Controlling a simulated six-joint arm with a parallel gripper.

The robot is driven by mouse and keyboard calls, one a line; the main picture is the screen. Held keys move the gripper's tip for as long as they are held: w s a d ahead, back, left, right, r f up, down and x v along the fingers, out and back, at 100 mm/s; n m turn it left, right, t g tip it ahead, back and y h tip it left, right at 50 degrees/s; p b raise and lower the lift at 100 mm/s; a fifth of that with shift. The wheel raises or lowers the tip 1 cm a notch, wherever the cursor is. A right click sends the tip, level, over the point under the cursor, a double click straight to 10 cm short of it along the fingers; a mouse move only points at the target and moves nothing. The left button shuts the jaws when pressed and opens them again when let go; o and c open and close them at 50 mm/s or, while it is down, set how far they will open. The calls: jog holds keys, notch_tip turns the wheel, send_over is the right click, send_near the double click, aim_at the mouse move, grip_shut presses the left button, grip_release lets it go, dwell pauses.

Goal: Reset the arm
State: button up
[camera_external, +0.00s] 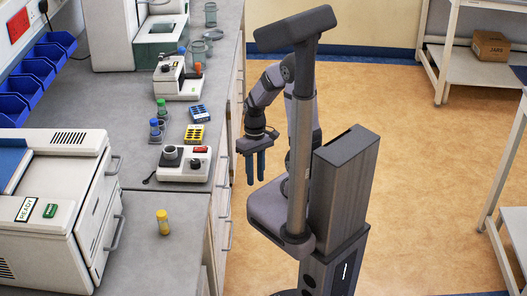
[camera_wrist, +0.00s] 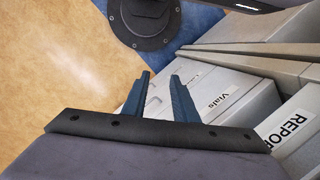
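My gripper (camera_external: 255,168) hangs beside the lab bench, over the aisle, with its fingers pointing down. The two blue fingers stand apart with nothing between them. In the wrist view my gripper (camera_wrist: 161,78) shows both fingers with a clear gap. Beyond them are a white drawer front marked "Vials" (camera_wrist: 205,100) and the tan floor (camera_wrist: 60,60). My arm is folded close to my column.
The bench (camera_external: 180,225) is left of my gripper, its drawer handles facing the aisle. On it are a yellow-capped vial (camera_external: 163,222), a white device (camera_external: 184,164), a yellow-and-black rack (camera_external: 194,134) and a large white machine (camera_external: 55,200). Open floor (camera_external: 430,190) lies right.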

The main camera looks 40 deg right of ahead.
notch_tip(320, 180, up, 16)
jog(key=w+t+h+p, duration=0.1)
jog(key=p, duration=1.2)
jog(key=shift+w+d+n+t+h+p, duration=0.2)
jog(key=shift+n+t+h+p, duration=0.1)
jog(key=shift+t+p, duration=0.1)
jog(key=shift+f, duration=0.15)
dwell(1.0)
